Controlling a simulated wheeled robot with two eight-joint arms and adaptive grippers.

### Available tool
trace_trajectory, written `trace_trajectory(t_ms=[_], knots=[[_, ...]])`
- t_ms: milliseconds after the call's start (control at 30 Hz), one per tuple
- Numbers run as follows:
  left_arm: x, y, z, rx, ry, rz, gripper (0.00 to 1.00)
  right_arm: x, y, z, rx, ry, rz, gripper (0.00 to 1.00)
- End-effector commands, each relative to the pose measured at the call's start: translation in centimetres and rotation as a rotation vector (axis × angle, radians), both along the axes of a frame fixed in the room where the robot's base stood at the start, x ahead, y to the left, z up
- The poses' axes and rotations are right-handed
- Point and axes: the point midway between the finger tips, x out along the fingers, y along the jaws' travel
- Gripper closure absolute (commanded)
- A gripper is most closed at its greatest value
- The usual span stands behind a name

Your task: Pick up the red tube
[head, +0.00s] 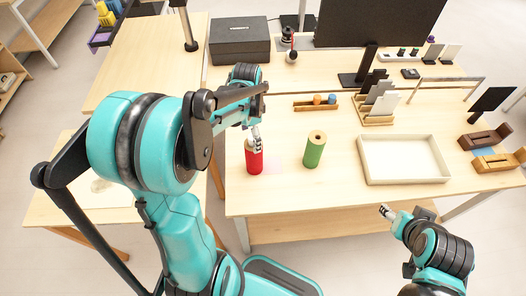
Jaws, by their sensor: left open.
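The red tube (254,160) stands upright on the wooden table, on or beside a pale pink square. My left gripper (256,143) is directly above it, with its fingers at the tube's top edge. The fingers are open and partly cover the top of the tube. I cannot tell whether they touch it. A green tube (314,150) stands upright to the right of the red one. My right gripper (386,211) is low at the right, in front of the table's front edge, and holds nothing that I can see. Its jaws are too small to judge.
A white tray (403,182) lies right of the green tube. A wooden card holder (376,119) and a small wooden rack (316,107) stand behind. A black box (240,40) and a monitor (380,22) are at the back. Bare tabletop lies between the green tube and the tray.

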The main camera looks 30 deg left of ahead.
Motion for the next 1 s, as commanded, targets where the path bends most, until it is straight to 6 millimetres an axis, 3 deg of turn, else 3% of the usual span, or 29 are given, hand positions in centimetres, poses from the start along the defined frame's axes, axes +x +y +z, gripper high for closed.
trace_trajectory(t_ms=[400,700,767,1000], knots=[[0.5,-0.7,-5.9,0.001,-0.002,0.000,0.20,0.0,0.0,-2.4,0.000,0.000,0.000,0.46],[0.5,-0.7,-6.3,0.001,-0.002,0.001,0.20,0.0,0.0,-2.4,0.000,0.000,0.000,0.46],[0.5,-0.7,-6.3,0.001,-0.002,0.001,0.34,0.0,0.0,-2.4,0.000,0.000,0.000,0.46],[0.5,-0.7,-6.3,0.001,-0.002,0.001,0.97,0.0,0.0,-2.4,0.000,0.000,0.000,0.46]])
